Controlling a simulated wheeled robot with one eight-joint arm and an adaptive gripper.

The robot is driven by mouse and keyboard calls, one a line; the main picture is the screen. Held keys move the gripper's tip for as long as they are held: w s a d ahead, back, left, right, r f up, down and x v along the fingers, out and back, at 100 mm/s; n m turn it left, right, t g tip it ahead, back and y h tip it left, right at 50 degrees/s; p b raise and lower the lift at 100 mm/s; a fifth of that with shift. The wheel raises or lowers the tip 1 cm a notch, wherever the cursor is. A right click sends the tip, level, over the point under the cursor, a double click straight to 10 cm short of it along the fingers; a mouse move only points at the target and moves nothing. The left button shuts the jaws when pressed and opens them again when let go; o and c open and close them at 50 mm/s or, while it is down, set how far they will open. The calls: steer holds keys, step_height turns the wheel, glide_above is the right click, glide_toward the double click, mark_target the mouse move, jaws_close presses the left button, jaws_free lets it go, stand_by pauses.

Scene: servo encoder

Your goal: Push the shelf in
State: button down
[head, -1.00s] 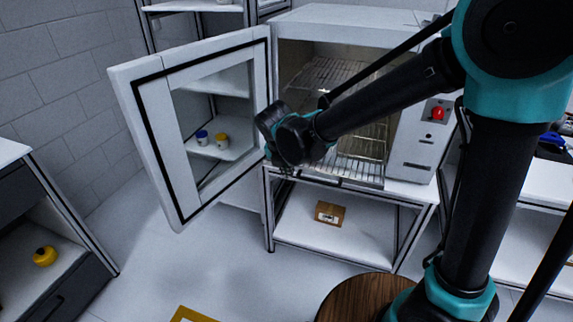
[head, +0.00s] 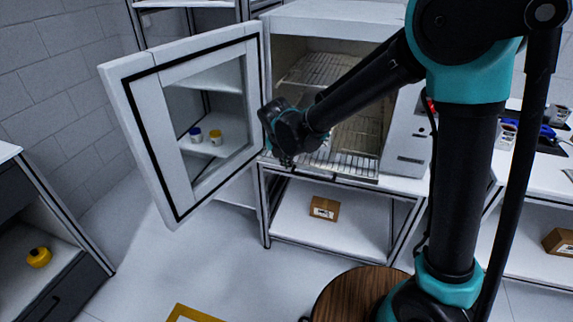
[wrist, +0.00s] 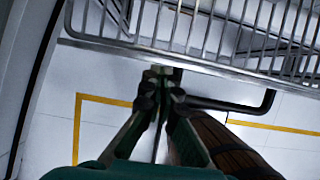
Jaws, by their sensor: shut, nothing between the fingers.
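The white oven (head: 330,18) has its glass door (head: 172,200) swung open to the left. Inside it are an upper wire shelf (head: 318,72) and a lower wire shelf (head: 352,150). The lower shelf's front edge shows near the oven's mouth, but my arm covers part of it. My gripper (head: 286,158) is in front of the opening, near the left end of the lower shelf. In the wrist view, the gripper (wrist: 163,75) is shut and empty, its fingertips close to the front bar of a wire shelf (wrist: 205,35). I cannot tell whether they touch.
The open door stands just left of my gripper. Below the oven, a small brown box (head: 324,208) lies on the stand's lower shelf. A round wooden stool (head: 345,290) stands in front. A dark cabinet (head: 60,285) is at the left.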

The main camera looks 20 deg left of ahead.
steer(key=w, duration=2.3)
steer(key=shift+d, duration=0.35)
steer(key=shift+s, duration=0.2)
